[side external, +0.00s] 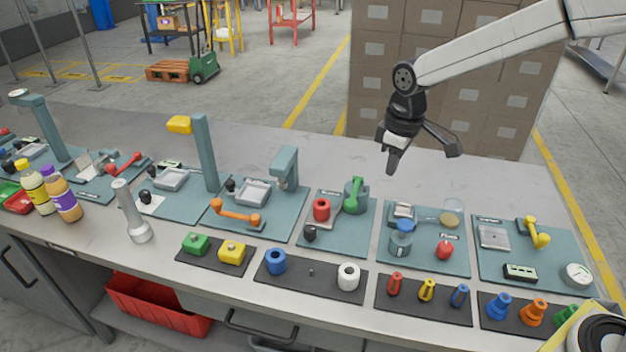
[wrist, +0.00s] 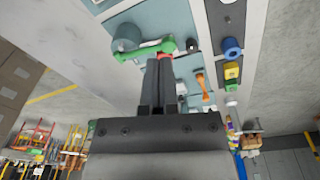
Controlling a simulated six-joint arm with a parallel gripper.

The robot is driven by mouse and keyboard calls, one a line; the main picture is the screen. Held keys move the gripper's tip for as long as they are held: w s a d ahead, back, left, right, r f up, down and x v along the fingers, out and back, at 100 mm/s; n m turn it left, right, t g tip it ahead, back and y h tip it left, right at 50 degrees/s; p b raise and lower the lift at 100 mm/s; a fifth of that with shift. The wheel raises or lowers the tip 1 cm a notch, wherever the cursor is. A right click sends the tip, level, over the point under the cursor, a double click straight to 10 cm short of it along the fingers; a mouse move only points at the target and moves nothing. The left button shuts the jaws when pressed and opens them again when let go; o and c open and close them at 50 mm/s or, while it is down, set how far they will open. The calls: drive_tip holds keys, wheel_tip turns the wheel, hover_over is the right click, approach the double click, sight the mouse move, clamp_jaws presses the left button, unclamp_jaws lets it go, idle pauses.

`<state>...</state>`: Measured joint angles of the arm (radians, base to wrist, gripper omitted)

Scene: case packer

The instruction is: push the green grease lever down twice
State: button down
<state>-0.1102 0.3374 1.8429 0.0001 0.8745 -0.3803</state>
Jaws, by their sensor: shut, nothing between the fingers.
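The green lever (side external: 354,193) is on a dark teal cylinder housing (side external: 363,189) on a teal station plate in the middle of the bench. In the wrist view the green lever (wrist: 143,50) lies across the picture just past my fingertips, with the round housing (wrist: 127,36) at its left end. My gripper (side external: 391,168) is shut and empty. In the side view it hangs above and to the right of the lever, with a gap between them. In the wrist view the fingers (wrist: 158,62) are together and overlap part of the lever.
A teal post (side external: 289,167) stands behind left. A station with a blue-grey canister (side external: 401,238) and red knob (side external: 445,250) is at right. The bench behind the stations is clear.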

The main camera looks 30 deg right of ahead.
sight(350, 203)
drive_tip(key=w+a+r+n+g, duration=0.1)
drive_tip(key=w+a+r+n, duration=0.2)
drive_tip(key=w, duration=0.3)
drive_tip(key=shift+w+a+r, duration=0.35)
drive_tip(key=shift+a+r, duration=0.1)
drive_tip(key=shift+a, duration=0.15)
drive_tip(key=shift+f, duration=0.1)
wheel_tip(350, 203, down, 14)
drive_tip(key=shift+r, duration=0.1)
idle(0.7)
drive_tip(key=shift+s+a+f+t+h, duration=0.2)
drive_tip(key=shift+f+t+h, duration=0.25)
drive_tip(key=shift+f, duration=0.3)
drive_tip(key=shift+s+a+f, duration=0.15)
drive_tip(key=shift+s+f, duration=0.05)
drive_tip(key=shift+f, duration=0.85)
drive_tip(key=shift+s+a+f, duration=0.1)
drive_tip(key=shift+s+f, duration=0.1)
drive_tip(key=shift+f, duration=0.8)
drive_tip(key=shift+r, duration=0.1)
drive_tip(key=s+a+r, duration=0.1)
drive_tip(key=r, duration=0.6)
drive_tip(key=s+a+r, duration=0.2)
drive_tip(key=r, duration=0.4)
drive_tip(key=shift+a+r, duration=0.2)
drive_tip(key=shift+r, duration=0.2)
